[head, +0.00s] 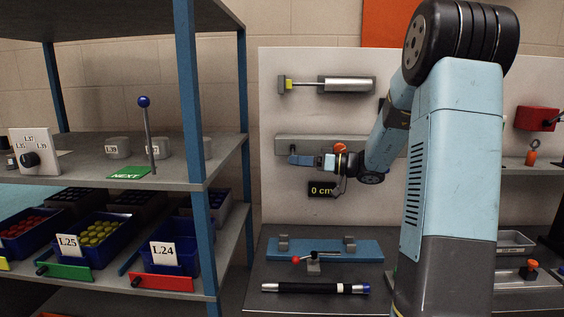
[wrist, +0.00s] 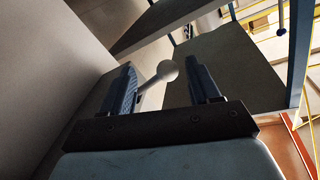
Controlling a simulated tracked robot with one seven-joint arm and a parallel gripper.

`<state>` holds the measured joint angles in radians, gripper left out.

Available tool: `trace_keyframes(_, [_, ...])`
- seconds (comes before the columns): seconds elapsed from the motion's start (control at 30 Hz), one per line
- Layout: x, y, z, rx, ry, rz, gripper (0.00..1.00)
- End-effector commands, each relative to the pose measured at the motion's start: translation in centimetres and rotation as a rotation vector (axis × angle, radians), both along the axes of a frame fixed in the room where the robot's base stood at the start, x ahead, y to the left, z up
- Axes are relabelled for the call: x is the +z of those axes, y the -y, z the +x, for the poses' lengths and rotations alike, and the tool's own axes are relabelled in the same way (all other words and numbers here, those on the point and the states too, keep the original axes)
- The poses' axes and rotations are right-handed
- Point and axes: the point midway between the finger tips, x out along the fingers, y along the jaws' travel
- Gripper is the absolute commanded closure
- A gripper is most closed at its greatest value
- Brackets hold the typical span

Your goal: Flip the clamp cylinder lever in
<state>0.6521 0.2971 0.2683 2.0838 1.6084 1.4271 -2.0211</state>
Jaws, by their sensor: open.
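A lever with a pale round knob (wrist: 167,70) on a thin stem shows in the wrist view, between my two blue fingers. My gripper (wrist: 168,86) is open, with a gap between the knob and the right finger; the knob sits nearer the left finger. Contact cannot be told. In the head view my gripper (head: 302,160) is in front of the grey rail (head: 290,144) on the white panel, above the "0 cm" display (head: 321,190). The pale knob cannot be made out there.
A horizontal cylinder (head: 348,84) is mounted higher on the panel. Left is a shelf (head: 190,172) with a blue-knobbed lever (head: 144,102) and blue bins. An orange knob (head: 340,148) shows beside my wrist.

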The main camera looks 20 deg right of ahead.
Motion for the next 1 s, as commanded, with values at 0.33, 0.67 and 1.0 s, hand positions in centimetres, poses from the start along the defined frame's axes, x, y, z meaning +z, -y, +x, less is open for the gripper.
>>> trace_keyframes(0.33, [0.0, -3.6, 2.1, 0.001, -0.001, 0.001, 0.39])
trace_keyframes(0.67, [0.0, -4.0, 2.3, -0.001, -0.001, 0.0, 0.39])
trace_keyframes(1.0, [0.0, -4.0, 2.3, 0.0, -0.001, 0.0, 0.65])
